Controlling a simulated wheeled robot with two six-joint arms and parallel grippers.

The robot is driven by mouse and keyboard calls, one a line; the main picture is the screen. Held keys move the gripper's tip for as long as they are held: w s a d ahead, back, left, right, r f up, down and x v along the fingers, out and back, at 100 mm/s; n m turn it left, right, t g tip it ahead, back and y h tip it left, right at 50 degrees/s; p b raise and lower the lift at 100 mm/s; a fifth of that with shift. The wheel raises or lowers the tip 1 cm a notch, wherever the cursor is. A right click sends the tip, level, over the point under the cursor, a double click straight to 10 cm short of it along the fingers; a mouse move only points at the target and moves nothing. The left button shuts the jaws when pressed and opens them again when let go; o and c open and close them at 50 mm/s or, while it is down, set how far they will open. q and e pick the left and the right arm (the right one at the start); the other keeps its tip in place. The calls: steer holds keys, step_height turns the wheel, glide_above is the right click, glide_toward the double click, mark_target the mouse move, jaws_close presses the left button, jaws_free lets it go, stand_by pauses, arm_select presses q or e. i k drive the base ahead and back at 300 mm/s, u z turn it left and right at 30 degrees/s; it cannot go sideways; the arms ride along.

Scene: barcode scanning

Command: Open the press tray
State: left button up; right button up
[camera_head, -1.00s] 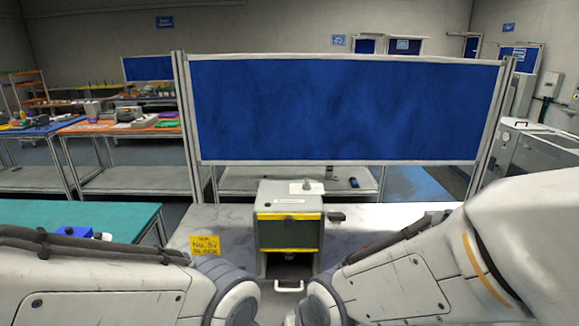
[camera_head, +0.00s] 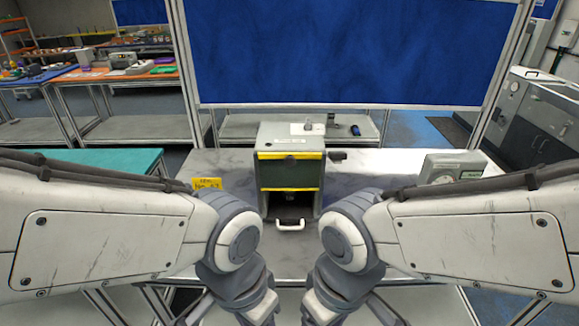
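The press (camera_head: 290,140) is a grey box with yellow-striped edges and a dark front panel, standing on the white table in the middle. Its tray handle (camera_head: 290,226) is a pale bar low at the front, below the dark opening. The tray looks pushed in, with little of it showing. My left arm comes in from the left and my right arm from the right, both bent down in front of the table. My grippers are below the picture's bottom edge or hidden behind the wrists, so their fingers do not show.
A grey device (camera_head: 452,167) sits on the table at the right. A blue panel (camera_head: 350,50) stands behind the table. A teal-topped table (camera_head: 110,160) is at the left. The space in front of the handle is clear.

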mark_target(280, 209)
steer(key=u, duration=2.35)
steer(key=k, duration=1.1)
steer(key=z, duration=1.65)
steer(key=i, duration=0.5)
steer(key=z, duration=0.1)
